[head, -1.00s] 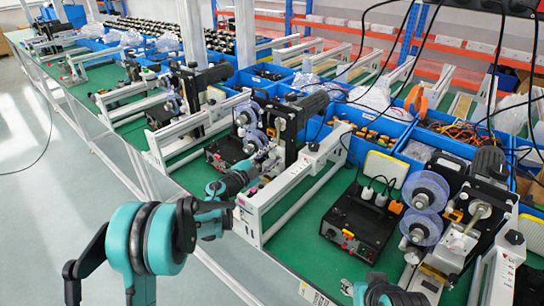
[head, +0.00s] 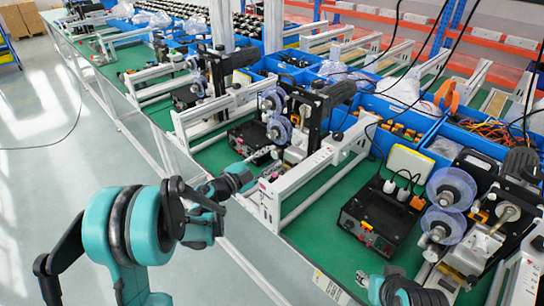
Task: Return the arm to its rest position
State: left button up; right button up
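My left arm, teal and black, comes in from the lower left in the head view. My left gripper (head: 257,159) is at its far end, by the front edge of the green-topped bench (head: 333,198) and close to the white frame of a machine. Its fingers are small and dark against the machine parts, so I cannot tell whether they are open or shut. I see no object clearly held. A teal and black part of my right arm shows at the bottom edge; its gripper is not visible.
White-framed machines (head: 292,190) with purple reels (head: 450,190) stand in a row on the bench. A black control box (head: 376,222) sits at the right. Blue bins (head: 400,112) with parts and wires line the back. Black cables hang at upper right.

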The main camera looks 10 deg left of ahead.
pick_arm(q)
jog(key=s+a+r+n+t+y, duration=0.1)
jog(key=a+r+n+t+y, duration=0.4)
jog(key=r, duration=0.5)
jog(key=s+a+r+n+g+y, duration=0.2)
jog(key=s+a+n+y, duration=0.5)
jog(key=n+y, duration=0.15)
jog(key=s+d+f+n+g+h, duration=0.1)
jog(key=s+d+f+g, duration=0.1)
jog(key=s+f, duration=0.3)
jog(key=s+d+f+n+g+h, duration=0.1)
jog(key=s+f+g, duration=0.4)
jog(key=s, duration=0.6)
jog(key=s+d+f+n+g+h, duration=0.1)
jog(key=s+d+f+n+g, duration=0.1)
jog(key=s+f, duration=0.5)
jog(key=shift+s+d+f+n+g, duration=0.2)
jog(key=shift+s+d+n+g, duration=0.15)
jog(key=shift+s+d+g, duration=0.55)
jog(key=shift+d, duration=0.15)
